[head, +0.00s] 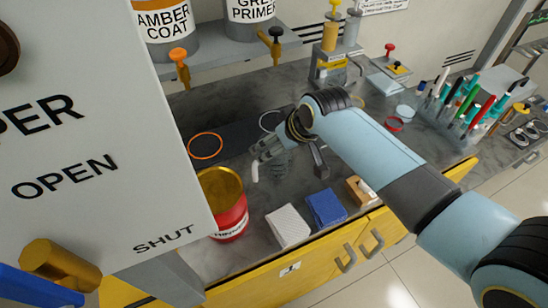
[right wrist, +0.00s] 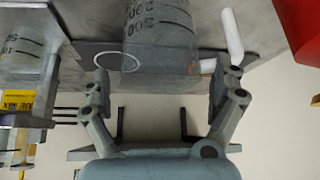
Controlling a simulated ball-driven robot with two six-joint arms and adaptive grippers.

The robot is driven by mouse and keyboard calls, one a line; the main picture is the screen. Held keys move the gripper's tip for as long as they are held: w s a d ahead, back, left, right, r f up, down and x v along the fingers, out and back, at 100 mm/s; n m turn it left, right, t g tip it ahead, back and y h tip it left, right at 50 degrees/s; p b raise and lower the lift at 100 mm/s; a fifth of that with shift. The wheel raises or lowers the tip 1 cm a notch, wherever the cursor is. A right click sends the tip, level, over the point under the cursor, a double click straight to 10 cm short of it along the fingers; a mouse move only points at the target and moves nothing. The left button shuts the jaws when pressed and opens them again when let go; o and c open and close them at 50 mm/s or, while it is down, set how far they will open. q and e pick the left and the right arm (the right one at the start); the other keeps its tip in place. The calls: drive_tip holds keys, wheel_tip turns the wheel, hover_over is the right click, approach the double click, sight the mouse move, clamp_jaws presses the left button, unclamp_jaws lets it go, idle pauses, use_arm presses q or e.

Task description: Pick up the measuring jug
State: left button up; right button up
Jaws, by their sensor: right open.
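The measuring jug (right wrist: 160,35) is a clear grey cylinder with dark graduation marks and a white handle (right wrist: 232,35) in the right wrist view. In the head view the jug (head: 279,166) is faint and partly hidden by my right gripper, with its white handle showing at its left. My right gripper (right wrist: 160,88) is open, its fingers spread on either side of the jug's near end. I see no finger shut on the jug. The right gripper (head: 290,157) also shows over the bench in the head view. My left gripper is not in view.
A red can (head: 232,222) stands left of the jug. White (head: 287,226), blue (head: 326,208) and tan (head: 360,190) blocks lie along the front edge. An orange ring (head: 205,146) lies behind. A large grey panel (head: 90,130) blocks the left. A pen rack (head: 470,112) stands right.

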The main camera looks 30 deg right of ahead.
drive_tip(key=c, duration=1.4)
drive_tip(key=shift+r, duration=0.1)
